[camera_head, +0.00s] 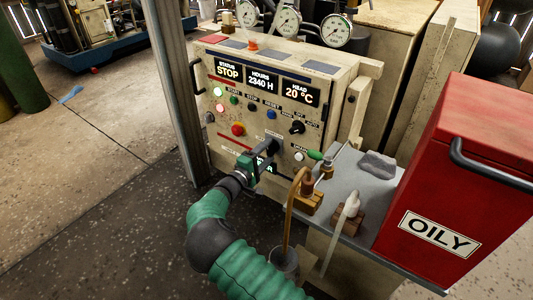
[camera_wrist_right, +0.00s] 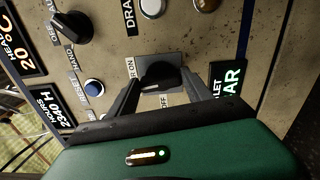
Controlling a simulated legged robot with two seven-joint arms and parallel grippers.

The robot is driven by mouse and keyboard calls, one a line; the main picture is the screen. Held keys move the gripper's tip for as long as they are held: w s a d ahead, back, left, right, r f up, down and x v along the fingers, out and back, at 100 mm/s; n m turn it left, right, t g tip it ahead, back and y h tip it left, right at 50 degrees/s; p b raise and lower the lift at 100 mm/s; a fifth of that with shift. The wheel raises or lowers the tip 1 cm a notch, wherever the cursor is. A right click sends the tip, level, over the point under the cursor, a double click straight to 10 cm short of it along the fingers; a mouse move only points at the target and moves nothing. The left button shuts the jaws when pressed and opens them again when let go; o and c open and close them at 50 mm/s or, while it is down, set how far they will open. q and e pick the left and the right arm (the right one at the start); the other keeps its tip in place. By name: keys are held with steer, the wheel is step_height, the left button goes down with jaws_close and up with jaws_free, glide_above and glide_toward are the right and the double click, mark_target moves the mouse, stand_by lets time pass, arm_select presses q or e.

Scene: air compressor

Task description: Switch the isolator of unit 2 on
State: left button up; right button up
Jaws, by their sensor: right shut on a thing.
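The isolator (camera_wrist_right: 160,75) is a black rotary knob on a dark plate, with an ON label and an OFF label beside it in the right wrist view. In the head view its dark plate (camera_head: 273,146) is on the lower right of the beige compressor panel (camera_head: 222,152), partly hidden by my gripper. My right gripper (camera_head: 265,156) faces the panel, its fingers on either side of the knob. It is shut on the knob in the right wrist view (camera_wrist_right: 158,92). I cannot tell which position the knob is at. My left gripper is in neither view.
A black selector knob (camera_head: 297,127) and a red button (camera_head: 238,130) are near the gripper. A grey shelf (camera_head: 345,182) and red OILY bin (camera_head: 455,160) are further right. A post (camera_head: 172,90) is at left.

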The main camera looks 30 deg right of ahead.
steer(key=shift+s+f+m, duration=0.1)
steer(key=shift+f+m, duration=0.15)
steer(key=shift+m, duration=0.35)
steer(key=o, duration=1.4)
steer(key=shift+c, duration=0.2)
steer(key=shift+r, duration=0.1)
